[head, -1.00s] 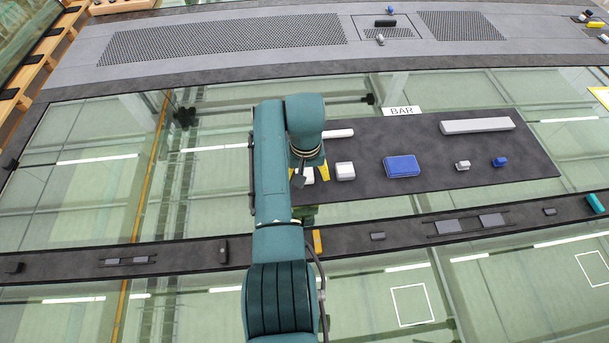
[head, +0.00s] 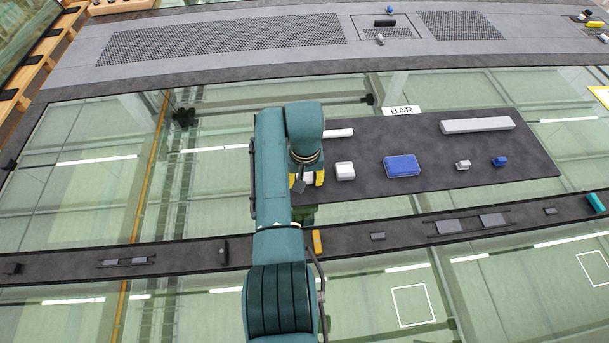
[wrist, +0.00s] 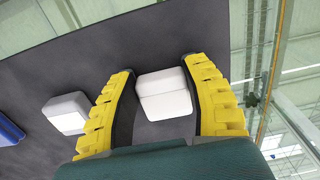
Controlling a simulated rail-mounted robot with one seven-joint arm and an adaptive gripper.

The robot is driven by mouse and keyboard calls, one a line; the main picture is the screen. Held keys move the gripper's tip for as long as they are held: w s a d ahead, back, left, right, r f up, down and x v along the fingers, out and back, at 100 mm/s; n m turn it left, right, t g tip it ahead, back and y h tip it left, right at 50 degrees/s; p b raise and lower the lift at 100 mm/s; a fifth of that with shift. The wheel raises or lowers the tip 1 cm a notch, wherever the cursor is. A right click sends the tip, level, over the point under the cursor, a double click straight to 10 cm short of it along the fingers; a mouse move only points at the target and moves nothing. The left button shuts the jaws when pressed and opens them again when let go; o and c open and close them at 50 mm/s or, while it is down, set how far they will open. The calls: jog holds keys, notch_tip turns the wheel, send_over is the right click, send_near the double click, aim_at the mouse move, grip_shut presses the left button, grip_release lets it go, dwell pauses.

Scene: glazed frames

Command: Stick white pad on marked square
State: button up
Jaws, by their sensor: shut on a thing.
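My gripper (head: 306,181) is at the left end of the dark mat, fingers down. In the wrist view, its yellow fingers (wrist: 160,72) are shut on a white pad (wrist: 165,94), one finger on each side. In the head view this pad is mostly hidden by the gripper. A second white pad (head: 345,171) lies just to the right; it also shows in the wrist view (wrist: 67,113). One white-outlined square (head: 412,306) is on the near glass pane at lower right, and another (head: 597,268) is at the right edge.
The dark mat (head: 440,185) also holds a blue block (head: 402,166), a long grey bar (head: 477,125), a white roll (head: 338,133) and small pieces. A dark frame bar (head: 345,238) with low fittings crosses between the mat and the near pane. The glass around the near square is clear.

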aim_at(305, 179)
notch_tip(305, 179, up, 10)
jog(key=shift+r+p, duration=0.1)
jog(key=shift+p, duration=0.75)
jog(key=shift+r+p, duration=1.95)
jog(key=shift+p, duration=0.45)
jog(key=shift+f, duration=0.15)
